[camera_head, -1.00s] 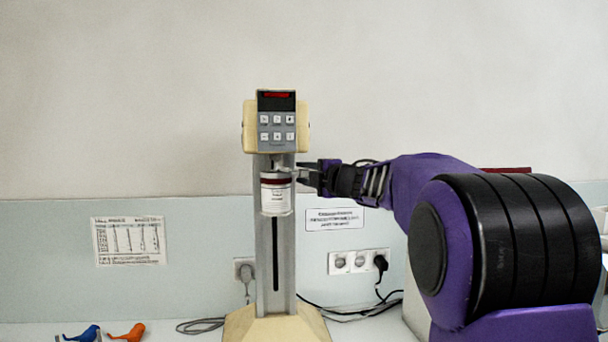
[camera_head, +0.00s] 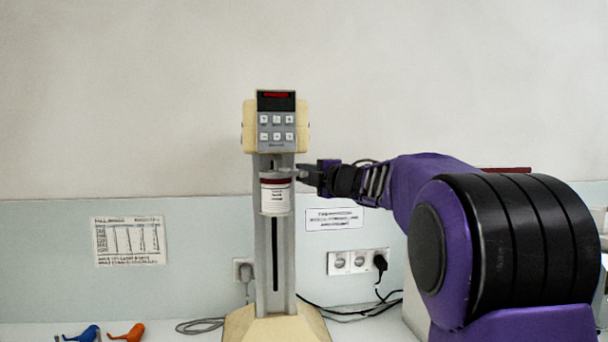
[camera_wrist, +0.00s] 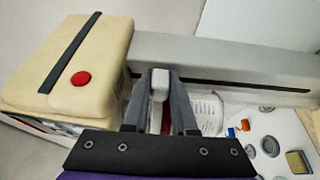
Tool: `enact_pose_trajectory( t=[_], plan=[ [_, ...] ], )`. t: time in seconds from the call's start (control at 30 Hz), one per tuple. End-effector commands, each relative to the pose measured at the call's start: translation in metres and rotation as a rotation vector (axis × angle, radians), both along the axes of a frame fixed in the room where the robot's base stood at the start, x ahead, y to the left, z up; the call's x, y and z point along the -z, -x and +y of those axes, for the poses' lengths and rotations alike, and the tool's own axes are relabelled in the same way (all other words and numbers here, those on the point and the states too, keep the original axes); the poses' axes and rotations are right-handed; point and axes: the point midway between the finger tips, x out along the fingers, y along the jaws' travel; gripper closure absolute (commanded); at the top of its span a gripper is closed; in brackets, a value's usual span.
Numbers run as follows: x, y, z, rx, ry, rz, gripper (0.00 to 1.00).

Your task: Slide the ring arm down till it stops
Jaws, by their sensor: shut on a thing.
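The cream mill (camera_head: 249,127) stands upright, with a keypad head on a grey column (camera_head: 287,245) that has a dark vertical slot. A white jar with a dark red band (camera_head: 275,200) sits high on the column, just below the head. The ring arm (camera_head: 283,168) is small and partly hidden at the jar's top. My gripper (camera_head: 300,174) reaches in from the right at that height. In the wrist view its fingers are shut on a pale grey end piece (camera_wrist: 160,84), seemingly the ring arm's. The jar's label (camera_wrist: 207,113) shows beyond the fingers.
The slot below the jar looks clear. The mill's cream base (camera_head: 275,325) stands on the white bench. Blue (camera_head: 84,334) and orange (camera_head: 128,332) bird-shaped things lie at the lower left. Cables and wall sockets (camera_head: 358,262) are behind, to the right.

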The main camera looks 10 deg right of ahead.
Motion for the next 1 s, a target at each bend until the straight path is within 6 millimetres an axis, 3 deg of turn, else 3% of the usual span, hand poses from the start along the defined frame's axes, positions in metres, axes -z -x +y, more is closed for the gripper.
enact_pose_trajectory(
  t=[0.57,1.0],
  plan=[
    [0.001,0.000,0.001,-0.001,-0.001,-0.002,1.00],
    [0.060,0.000,0.001,-0.003,-0.001,0.000,1.00]
  ],
)
